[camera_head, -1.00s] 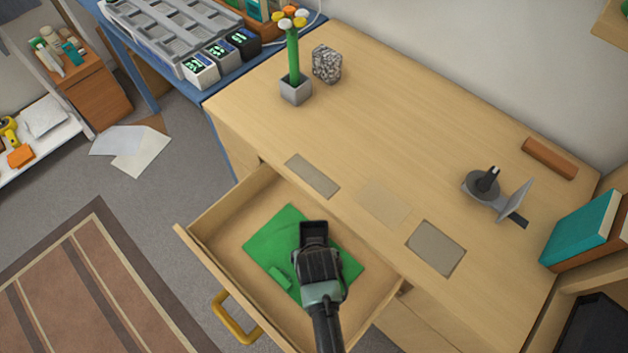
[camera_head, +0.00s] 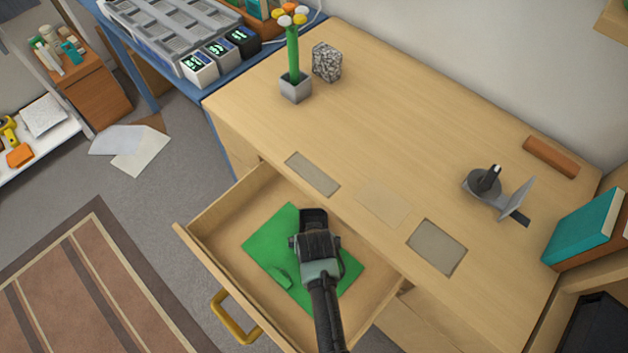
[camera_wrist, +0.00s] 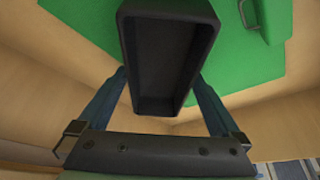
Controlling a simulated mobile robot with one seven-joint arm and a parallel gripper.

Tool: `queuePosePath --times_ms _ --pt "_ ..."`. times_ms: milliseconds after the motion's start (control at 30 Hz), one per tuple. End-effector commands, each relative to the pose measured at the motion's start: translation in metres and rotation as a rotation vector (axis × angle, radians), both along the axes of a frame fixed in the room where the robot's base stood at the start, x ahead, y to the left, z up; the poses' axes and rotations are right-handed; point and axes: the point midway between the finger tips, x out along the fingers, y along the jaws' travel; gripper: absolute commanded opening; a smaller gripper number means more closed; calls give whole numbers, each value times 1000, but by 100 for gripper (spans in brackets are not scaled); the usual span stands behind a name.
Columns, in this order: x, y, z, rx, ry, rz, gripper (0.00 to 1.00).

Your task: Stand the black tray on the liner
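The black tray (camera_head: 313,216) is a small open box, seen over the far part of the green liner (camera_head: 272,235) in the head view. The liner lies flat on the floor of the open drawer. My gripper (camera_head: 314,232) is at the tray's near end. In the wrist view the tray (camera_wrist: 165,55) sits between my two blue fingers (camera_wrist: 158,100), which are shut on its sides, with its hollow facing the camera. The liner (camera_wrist: 235,50) shows behind it. Whether the tray touches the liner is hidden.
The drawer (camera_head: 205,255) has raised wooden walls and a yellow handle (camera_head: 235,318). A small green piece (camera_head: 279,278) sits on the liner's near left. The desk top (camera_head: 400,120) lies beyond the drawer, with a grey stand (camera_head: 480,183) and a flower pot (camera_head: 295,88).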

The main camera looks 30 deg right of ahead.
Motion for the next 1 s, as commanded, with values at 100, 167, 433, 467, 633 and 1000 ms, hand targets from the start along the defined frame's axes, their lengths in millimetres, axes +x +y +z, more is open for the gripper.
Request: queuePosePath --times_ms 100,167,433,467,633,1000 --pt "0 0 1 0 0 0 100" --pt "0 0 3 0 0 0 100" --pt "-11 5 34 -1 -2 0 100" --pt "-13 6 40 0 -1 0 100" --pt "-25 12 71 -1 -2 0 100" --pt "-41 19 111 0 1 0 100"
